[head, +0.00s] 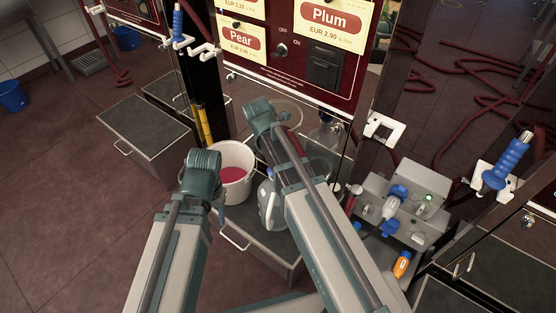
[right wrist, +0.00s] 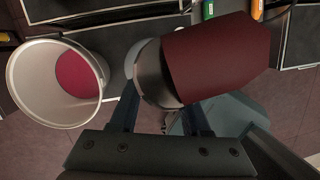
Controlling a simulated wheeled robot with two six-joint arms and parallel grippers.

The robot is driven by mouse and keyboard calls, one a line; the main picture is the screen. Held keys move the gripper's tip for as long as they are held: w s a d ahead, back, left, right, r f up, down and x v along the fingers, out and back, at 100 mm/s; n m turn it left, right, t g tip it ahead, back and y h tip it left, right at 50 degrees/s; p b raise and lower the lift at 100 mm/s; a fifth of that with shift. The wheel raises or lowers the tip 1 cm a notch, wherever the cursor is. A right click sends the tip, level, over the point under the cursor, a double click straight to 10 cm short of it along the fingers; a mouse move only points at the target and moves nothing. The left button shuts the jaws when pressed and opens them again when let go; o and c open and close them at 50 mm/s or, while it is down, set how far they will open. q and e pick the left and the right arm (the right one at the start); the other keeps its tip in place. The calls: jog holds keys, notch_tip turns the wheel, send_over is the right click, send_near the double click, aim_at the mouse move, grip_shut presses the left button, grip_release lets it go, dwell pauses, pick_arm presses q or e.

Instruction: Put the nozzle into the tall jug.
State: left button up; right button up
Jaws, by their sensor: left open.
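My right gripper (right wrist: 162,118) has its fingers on either side of a rounded grey metal piece with a broad dark red part, which looks like the nozzle (right wrist: 215,60). In the head view my right arm hides that gripper; a bit of dark red (head: 296,143) shows beside it. A pale jug with a handle (head: 267,205) stands partly behind my right arm. A clear, taller vessel (head: 325,138) stands farther back by the pump; I cannot tell which is the tall jug. My left gripper (head: 220,211) is open, mostly hidden under its arm, near the bucket.
A white bucket with red liquid (head: 236,185) stands on the middle step; it also shows in the right wrist view (right wrist: 22,88). Blue-handled nozzles hang at the far left (head: 177,22) and right (head: 510,160).

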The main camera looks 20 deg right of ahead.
jog(key=o, duration=0.4)
jog(key=shift+r, duration=0.1)
jog(key=p+v, duration=1.3)
jog(key=shift+a+r, duration=0.15)
jog(key=shift+r, duration=0.2)
jog(key=shift+s, duration=0.15)
jog(key=s+a+r+m+p, duration=0.2)
jog(key=s+r+m+p, duration=0.1)
jog(key=m, duration=0.3)
jog(key=s+a+r+m+y+p, duration=0.1)
jog(key=s+a+r+m+p, duration=0.1)
jog(key=s+r+m+p, duration=0.2)
jog(key=s+a+r+m+p, duration=0.3)
jog(key=s+m+p, duration=0.1)
jog(key=s+m, duration=0.3)
jog(key=shift+a+r+m+y+p, duration=0.1)
jog(key=shift+r+m+y+p, duration=0.25)
jog(key=shift+m, duration=0.75)
